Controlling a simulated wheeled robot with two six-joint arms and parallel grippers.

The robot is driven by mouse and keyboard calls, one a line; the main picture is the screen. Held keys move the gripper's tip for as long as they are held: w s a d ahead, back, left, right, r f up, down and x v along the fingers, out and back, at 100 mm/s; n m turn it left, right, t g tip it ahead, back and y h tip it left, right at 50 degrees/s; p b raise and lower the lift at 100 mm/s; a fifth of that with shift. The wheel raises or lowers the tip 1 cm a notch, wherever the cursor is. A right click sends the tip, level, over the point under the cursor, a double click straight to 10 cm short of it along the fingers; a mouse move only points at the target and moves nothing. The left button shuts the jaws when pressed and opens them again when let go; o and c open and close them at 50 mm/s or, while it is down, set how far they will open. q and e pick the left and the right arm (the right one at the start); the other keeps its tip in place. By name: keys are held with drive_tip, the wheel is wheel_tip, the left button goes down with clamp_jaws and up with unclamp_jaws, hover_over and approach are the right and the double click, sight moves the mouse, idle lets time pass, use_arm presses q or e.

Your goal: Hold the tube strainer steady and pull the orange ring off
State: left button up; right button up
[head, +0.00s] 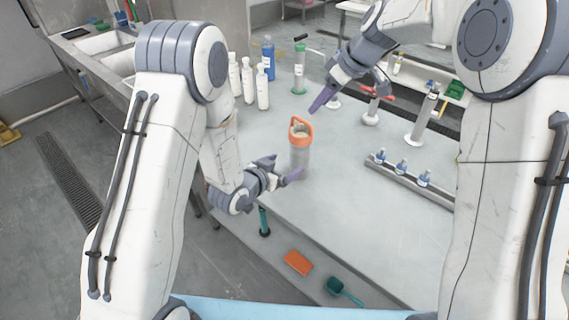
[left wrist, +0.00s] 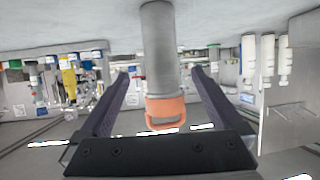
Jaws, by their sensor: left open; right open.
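The tube strainer (head: 299,160) is a grey cylinder standing upright on the table, with the orange ring (head: 301,125) around its top. My left gripper (head: 292,177) is low beside the tube, on its near side. In the left wrist view, which looks upside down, the open fingers of my left gripper (left wrist: 160,75) lie on either side of the tube (left wrist: 158,45), with gaps on both sides. The orange ring (left wrist: 165,110) shows there nearer the gripper's palm. My right gripper (head: 320,101) is above and to the right of the ring, apart from it; its finger opening is hard to see.
White bottles (head: 248,80) and a blue bottle (head: 268,58) stand behind. A rail with small blue-capped bottles (head: 401,167) lies to the right. An orange block (head: 298,262) and a green scoop (head: 343,289) lie in front.

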sight(300, 155)
use_arm(q)
drive_tip(key=x, duration=1)
drive_tip(key=shift+w, duration=0.35)
